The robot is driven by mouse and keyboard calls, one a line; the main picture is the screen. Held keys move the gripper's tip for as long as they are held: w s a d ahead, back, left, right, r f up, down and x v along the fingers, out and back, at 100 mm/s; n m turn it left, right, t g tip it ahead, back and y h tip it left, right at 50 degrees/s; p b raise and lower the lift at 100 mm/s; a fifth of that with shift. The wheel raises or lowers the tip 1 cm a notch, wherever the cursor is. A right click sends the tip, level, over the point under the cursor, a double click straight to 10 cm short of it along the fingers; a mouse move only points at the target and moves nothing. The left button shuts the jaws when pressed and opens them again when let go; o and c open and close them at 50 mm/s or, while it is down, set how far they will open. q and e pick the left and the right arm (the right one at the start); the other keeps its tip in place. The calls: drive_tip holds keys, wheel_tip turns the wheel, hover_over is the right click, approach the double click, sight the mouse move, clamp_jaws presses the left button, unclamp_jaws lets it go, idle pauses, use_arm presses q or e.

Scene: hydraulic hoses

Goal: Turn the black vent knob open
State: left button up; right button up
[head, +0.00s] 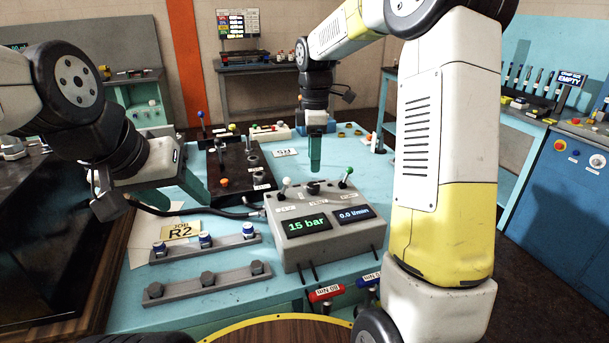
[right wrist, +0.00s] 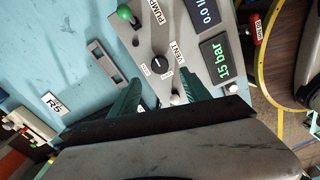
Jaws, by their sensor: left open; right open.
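The black vent knob (head: 313,187) sits on top of the grey console (head: 320,242), between a white-topped lever (head: 286,183) and a green-topped lever (head: 348,172). In the right wrist view the knob (right wrist: 159,62) is beside the VENT label, with small unreadable labels around it. My right gripper (head: 315,168) points down above the knob, open and empty. In the right wrist view its fingers (right wrist: 161,79) are spread, with the knob ahead of the gap, apparently untouched. My left gripper (head: 188,204) is open at the left, near a black hose (head: 225,213).
The console displays (head: 306,225) read 15 bar and a zero flow. A dark manifold block (head: 240,170) stands behind left. Two grey racks (head: 205,285) with caps lie at the front left. Red and blue handled tools (head: 326,292) hang at the table's front edge.

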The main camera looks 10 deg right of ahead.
sight(313, 184)
wheel_tip(313, 184, down, 8)
drive_tip(key=shift+r, duration=0.1)
idle(0.4)
clamp_jaws()
